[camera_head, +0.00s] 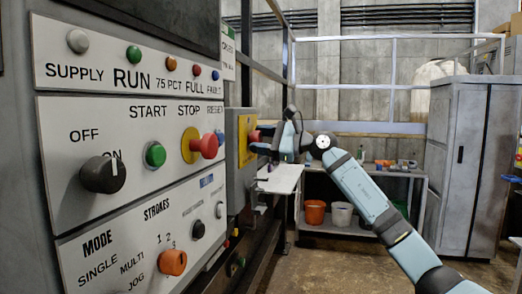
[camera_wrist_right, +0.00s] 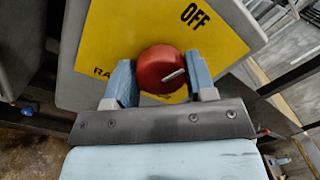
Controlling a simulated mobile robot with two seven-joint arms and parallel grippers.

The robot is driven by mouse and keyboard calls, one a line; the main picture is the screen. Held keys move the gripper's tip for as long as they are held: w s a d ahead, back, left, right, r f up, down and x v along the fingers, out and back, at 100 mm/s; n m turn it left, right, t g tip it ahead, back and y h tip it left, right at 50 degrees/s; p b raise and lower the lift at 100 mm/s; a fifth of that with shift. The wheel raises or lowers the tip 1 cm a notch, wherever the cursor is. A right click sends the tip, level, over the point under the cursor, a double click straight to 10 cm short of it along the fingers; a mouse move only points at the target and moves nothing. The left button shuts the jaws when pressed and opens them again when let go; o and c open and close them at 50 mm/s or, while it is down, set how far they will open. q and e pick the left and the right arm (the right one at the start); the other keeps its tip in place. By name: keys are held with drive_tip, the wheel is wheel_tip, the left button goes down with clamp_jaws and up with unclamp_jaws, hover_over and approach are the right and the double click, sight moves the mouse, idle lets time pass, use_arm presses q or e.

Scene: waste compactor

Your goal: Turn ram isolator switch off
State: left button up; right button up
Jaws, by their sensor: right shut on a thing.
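The ram isolator switch is a round red knob (camera_wrist_right: 160,66) on a yellow plate (camera_wrist_right: 112,30), with a pale pointer line on its face. The word OFF is printed on the plate at the upper right in the right wrist view. Other lettering is partly covered by my gripper. My right gripper (camera_wrist_right: 163,80) is shut on the knob, one blue finger on each side. In the head view my right gripper (camera_head: 268,140) reaches the yellow plate (camera_head: 246,140) from the right, on a grey box (camera_head: 232,180). My left gripper is not in view.
The large control panel (camera_head: 130,120) with a black OFF/ON knob (camera_head: 103,174), red stop button (camera_head: 208,146) and several lamps fills the left. A grey cabinet (camera_head: 465,150) stands at the right. A bench (camera_head: 350,168) with buckets under it stands behind my right arm.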

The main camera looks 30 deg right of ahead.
drive_tip(key=n+b, duration=0.1)
drive_tip(key=n, duration=0.2)
drive_tip(key=shift+b, duration=0.35)
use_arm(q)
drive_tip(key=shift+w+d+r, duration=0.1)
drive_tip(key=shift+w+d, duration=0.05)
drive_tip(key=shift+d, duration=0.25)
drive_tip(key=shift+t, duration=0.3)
use_arm(e)
drive_tip(key=shift+n, duration=0.4)
drive_tip(key=o, duration=0.9)
drive_tip(key=shift+y, duration=0.3)
use_arm(q)
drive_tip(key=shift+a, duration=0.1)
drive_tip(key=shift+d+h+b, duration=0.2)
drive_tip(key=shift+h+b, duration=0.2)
drive_tip(key=shift+b, duration=0.55)
use_arm(e)
drive_tip(key=shift+v, duration=6.9)
